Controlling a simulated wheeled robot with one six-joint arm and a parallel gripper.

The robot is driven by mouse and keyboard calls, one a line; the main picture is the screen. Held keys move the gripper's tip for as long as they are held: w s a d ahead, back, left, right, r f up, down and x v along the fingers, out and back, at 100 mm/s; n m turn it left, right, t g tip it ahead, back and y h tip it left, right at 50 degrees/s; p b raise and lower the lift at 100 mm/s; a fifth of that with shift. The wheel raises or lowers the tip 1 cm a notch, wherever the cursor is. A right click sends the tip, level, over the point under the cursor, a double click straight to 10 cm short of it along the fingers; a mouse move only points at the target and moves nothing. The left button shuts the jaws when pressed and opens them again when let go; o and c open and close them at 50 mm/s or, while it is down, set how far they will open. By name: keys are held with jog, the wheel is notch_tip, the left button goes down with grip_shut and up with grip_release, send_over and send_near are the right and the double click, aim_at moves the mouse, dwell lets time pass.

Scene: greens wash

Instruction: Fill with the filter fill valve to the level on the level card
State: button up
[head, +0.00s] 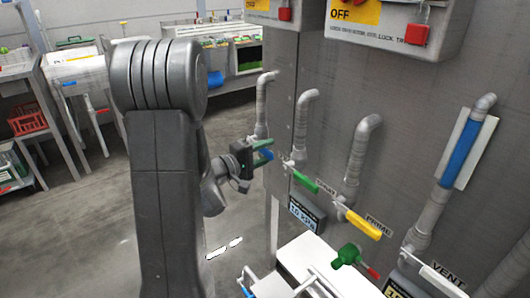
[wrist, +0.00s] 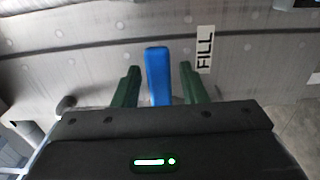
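The filter fill valve shows a blue handle (wrist: 158,75) beside a white FILL label (wrist: 205,49) in the wrist view. In the head view the blue handle (head: 266,155) is partly hidden by my gripper (head: 263,150). In the wrist view my gripper (wrist: 160,86) has its two green fingers apart, one on each side of the handle, with small gaps visible. A sight tube with a blue column (head: 461,148) stands on a white backing at the right of the head view. I cannot make out a level card for certain.
To the right are a green valve handle (head: 305,181), a yellow handle (head: 363,224) and a white handle (head: 442,277) near the VENT label. A small display (head: 303,213) hangs below. A green fitting (head: 346,256) sits lower. Shelves and a red crate (head: 27,118) stand behind left.

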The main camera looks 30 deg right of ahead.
grip_shut()
jog(key=shift+w+r+n, duration=0.2)
jog(key=shift+r+n, duration=1.15)
jog(key=shift+n, duration=0.45)
jog(key=shift+w+a+r+n, duration=0.1)
jog(key=shift+w+r+n, duration=0.3)
jog(key=shift+n, duration=0.45)
jog(key=shift+w+r+n, duration=0.15)
jog(key=shift+r+n, duration=0.45)
jog(key=shift+n, duration=0.25)
jog(key=shift+o, duration=0.9)
grip_release()
jog(key=shift+a, duration=0.1)
